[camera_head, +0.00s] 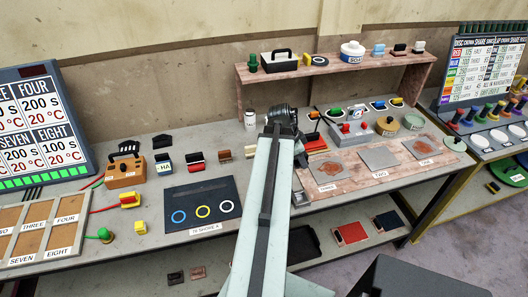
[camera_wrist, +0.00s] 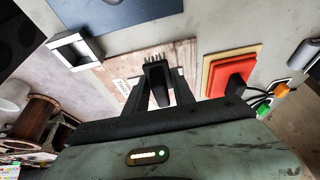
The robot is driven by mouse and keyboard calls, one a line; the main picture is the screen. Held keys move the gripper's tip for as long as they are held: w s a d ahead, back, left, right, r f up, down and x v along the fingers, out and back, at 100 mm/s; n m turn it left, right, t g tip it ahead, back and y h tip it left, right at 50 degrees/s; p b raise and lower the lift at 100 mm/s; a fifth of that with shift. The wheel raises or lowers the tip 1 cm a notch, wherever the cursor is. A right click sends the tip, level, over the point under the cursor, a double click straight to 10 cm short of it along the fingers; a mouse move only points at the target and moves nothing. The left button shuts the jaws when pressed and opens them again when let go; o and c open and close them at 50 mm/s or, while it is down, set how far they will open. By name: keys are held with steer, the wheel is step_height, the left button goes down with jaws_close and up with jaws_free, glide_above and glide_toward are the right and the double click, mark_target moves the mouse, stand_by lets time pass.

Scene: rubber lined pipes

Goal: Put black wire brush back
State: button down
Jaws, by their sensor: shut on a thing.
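My gripper (camera_wrist: 158,92) shows in the wrist view with its two dark fingers closed around a small black object. This looks like the black wire brush (camera_wrist: 155,71), with short thin prongs at its far end. It is held over or near a pinkish board (camera_wrist: 126,73) with a white label; I cannot tell whether it touches the board. In the head view my wrist (camera_head: 283,115) is above the middle of the bench, and my arm hides the fingers and the brush.
A red block (camera_wrist: 231,75) sits right of the gripper in the wrist view, and a square metal frame (camera_wrist: 73,51) left. In the head view a dark mat with rings (camera_head: 202,192) lies left of my arm. A pinkish board with labelled squares (camera_head: 345,178) lies right. A raised shelf (camera_head: 335,68) stands behind.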

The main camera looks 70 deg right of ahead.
steer(key=shift+w, duration=0.2)
steer(key=w+d, duration=0.2)
steer(key=w, duration=0.2)
steer(key=w+d+f+b, duration=0.1)
steer(key=w+d, duration=0.2)
steer(key=w, duration=0.1)
steer(key=w+d, duration=0.3)
steer(key=w, duration=0.1)
steer(key=shift+w+d+f, duration=0.2)
steer(key=shift+w+f, duration=0.05)
steer(key=shift+w, duration=0.05)
steer(key=f+b, duration=0.2)
steer(key=b, duration=0.1)
steer(key=f+b, duration=0.1)
steer(key=f, duration=0.1)
steer(key=shift+w+d, duration=0.15)
steer(key=shift+w, duration=0.15)
steer(key=shift+r, duration=0.2)
steer(key=shift+f, duration=0.15)
steer(key=c, duration=1.1)
jaws_free()
steer(key=shift+o, duration=0.2)
